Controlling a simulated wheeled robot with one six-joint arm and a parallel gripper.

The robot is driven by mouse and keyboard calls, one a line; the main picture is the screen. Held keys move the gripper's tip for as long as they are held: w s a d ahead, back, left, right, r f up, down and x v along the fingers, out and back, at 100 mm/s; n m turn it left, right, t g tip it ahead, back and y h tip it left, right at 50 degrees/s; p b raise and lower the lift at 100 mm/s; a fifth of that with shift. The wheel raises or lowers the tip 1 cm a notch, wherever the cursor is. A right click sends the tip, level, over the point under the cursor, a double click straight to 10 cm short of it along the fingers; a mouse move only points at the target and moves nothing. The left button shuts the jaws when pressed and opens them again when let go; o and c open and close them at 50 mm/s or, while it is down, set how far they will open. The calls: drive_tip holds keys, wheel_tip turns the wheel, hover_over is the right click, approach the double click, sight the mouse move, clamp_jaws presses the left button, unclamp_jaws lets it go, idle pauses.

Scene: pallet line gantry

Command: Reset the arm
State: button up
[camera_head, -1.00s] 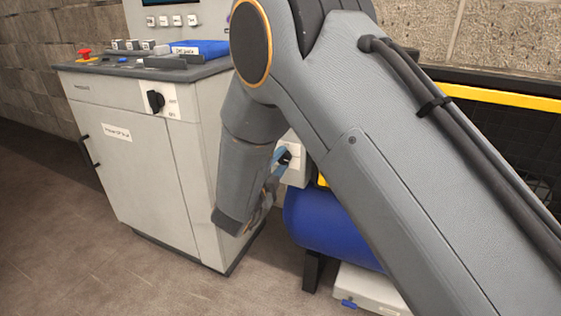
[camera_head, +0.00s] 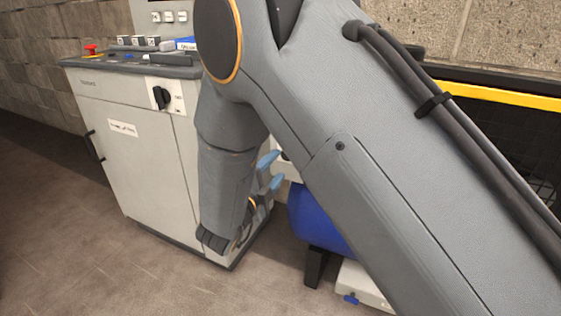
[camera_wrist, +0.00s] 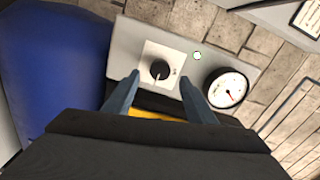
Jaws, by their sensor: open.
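My gripper (camera_wrist: 160,92) is open in the wrist view, with two blue-grey fingers apart and nothing between them. Beyond the fingers is a grey panel (camera_wrist: 128,45) with a black knob (camera_wrist: 160,69) on a white plate and a round gauge (camera_wrist: 227,88). The knob appears in the gap between the fingers; I see no contact. In the head view my gripper (camera_head: 271,172) shows its blue fingertips beside my forearm, in front of a pale box that is mostly hidden.
A grey control cabinet (camera_head: 140,150) with a black rotary switch (camera_head: 161,98) and a red button (camera_head: 91,49) stands at left. A blue tank (camera_head: 318,222) lies right of my wrist, partly behind my arm. A yellow rail (camera_head: 505,95) runs at right. Floor is clear at front left.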

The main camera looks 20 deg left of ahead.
drive_tip(key=shift+s, duration=0.6)
drive_tip(key=shift+w, duration=0.1)
drive_tip(key=w+d+r+n+g+y, duration=0.1)
drive_tip(key=d+r+n+g+y, duration=0.45)
drive_tip(key=n+g, duration=0.3)
drive_tip(key=s+d+r+n+g+h+p, duration=0.2)
drive_tip(key=s+d+n+g, duration=0.9)
drive_tip(key=s+d, duration=1.7)
drive_tip(key=w+d+r+m+t+h+p, duration=0.1)
drive_tip(key=d+r+m+p, duration=0.1)
drive_tip(key=d+r+p, duration=0.7)
drive_tip(key=r+p, duration=0.1)
drive_tip(key=p, duration=0.7)
drive_tip(key=shift+d+r+h+p, duration=0.35)
drive_tip(key=shift+r, duration=0.05)
